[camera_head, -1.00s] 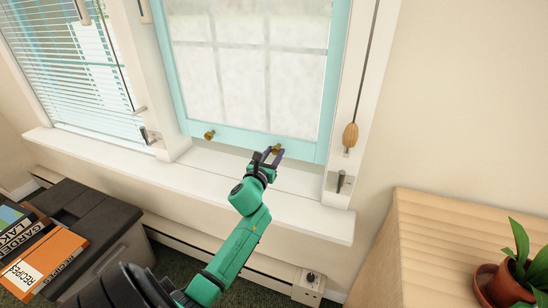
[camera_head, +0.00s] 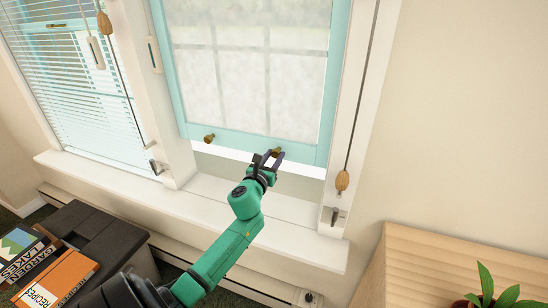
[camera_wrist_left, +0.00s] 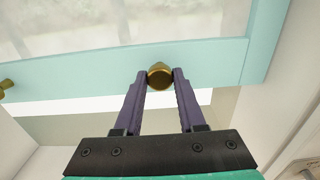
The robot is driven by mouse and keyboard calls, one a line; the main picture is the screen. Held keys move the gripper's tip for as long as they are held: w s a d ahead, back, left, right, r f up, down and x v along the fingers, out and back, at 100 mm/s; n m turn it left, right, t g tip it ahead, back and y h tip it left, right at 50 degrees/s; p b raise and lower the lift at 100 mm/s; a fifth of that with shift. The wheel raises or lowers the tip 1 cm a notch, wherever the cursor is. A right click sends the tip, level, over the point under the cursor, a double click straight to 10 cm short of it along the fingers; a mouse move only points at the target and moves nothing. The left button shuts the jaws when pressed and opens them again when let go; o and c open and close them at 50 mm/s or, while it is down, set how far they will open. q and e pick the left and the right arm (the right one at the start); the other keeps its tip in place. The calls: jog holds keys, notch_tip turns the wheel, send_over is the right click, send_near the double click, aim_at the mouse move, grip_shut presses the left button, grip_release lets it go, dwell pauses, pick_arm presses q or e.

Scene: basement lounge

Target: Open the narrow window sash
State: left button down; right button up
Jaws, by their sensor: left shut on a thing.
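The narrow window sash (camera_head: 236,142) has a pale blue frame with frosted panes. It stands raised, with a gap between its bottom rail and the white sill. Two brass knobs sit on the bottom rail. My left gripper (camera_head: 268,156) is shut on the right knob (camera_head: 276,152). In the left wrist view the purple fingers of my left gripper (camera_wrist_left: 160,78) press on both sides of this brass knob (camera_wrist_left: 160,75). The left knob (camera_head: 209,138) is free; its edge also shows in the wrist view (camera_wrist_left: 6,84). My right gripper is not in view.
The white sill (camera_head: 255,232) runs below the window. A cord with a wooden pull (camera_head: 342,181) hangs at the right jamb, above a metal hook (camera_head: 334,216). A wooden cabinet (camera_head: 440,260) with a plant stands right. A dark box (camera_head: 95,230) with books stands left.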

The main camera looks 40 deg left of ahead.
pick_arm(q)
jog(key=shift+r, duration=0.1)
jog(key=c, duration=0.5)
grip_release()
jog(key=shift+s+d+f, duration=0.2)
jog(key=shift+s, duration=0.3)
jog(key=b+v, duration=0.1)
jog(key=v, duration=1.2)
jog(key=shift+s+d+r, duration=0.1)
jog(key=shift+s, duration=0.15)
